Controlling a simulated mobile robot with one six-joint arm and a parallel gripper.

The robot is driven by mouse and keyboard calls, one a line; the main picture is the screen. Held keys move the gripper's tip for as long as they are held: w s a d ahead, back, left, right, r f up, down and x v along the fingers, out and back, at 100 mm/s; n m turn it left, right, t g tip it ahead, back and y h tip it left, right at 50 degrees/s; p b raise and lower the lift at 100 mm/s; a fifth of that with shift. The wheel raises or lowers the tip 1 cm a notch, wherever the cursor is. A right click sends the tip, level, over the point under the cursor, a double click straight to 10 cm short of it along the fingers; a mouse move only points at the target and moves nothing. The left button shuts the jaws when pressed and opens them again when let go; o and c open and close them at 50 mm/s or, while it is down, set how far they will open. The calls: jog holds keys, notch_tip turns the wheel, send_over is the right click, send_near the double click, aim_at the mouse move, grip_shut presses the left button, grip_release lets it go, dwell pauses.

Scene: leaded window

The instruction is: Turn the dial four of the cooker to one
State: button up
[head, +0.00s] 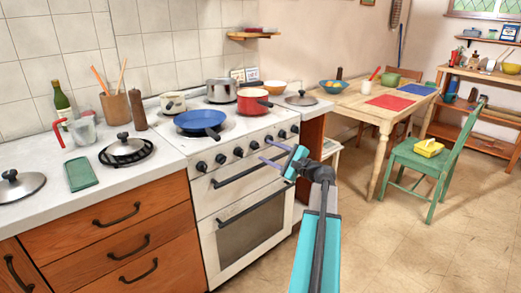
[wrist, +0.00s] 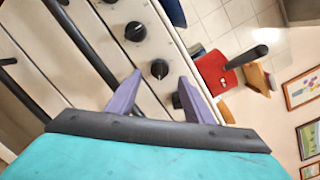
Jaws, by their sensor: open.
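The cooker (head: 215,203) is white, with a row of several black dials along its front panel. Counting from the left, dial four (head: 254,145) shows just left of my gripper's fingertips in the head view. My gripper (head: 265,149) is open, its two purple fingers spread and empty, in front of the panel. In the wrist view, a black dial (wrist: 159,68) appears between the fingertips of my gripper (wrist: 160,76); I cannot tell its number or whether the fingers touch it. Its pointer setting is too small to read. Another dial is partly hidden behind a finger.
Two dark oven handles (head: 250,174) project below the dials. A blue pan (head: 200,119) and a red pot (head: 253,102) stand on the hob, their handles pointing towards the front and right. A wooden table (head: 350,105) and green chair (head: 425,160) are at right. The floor between is clear.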

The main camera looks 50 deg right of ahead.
aim_at(259, 147)
jog(key=shift+w, duration=2.45)
jog(key=c, duration=1)
jog(key=shift+c, duration=0.2)
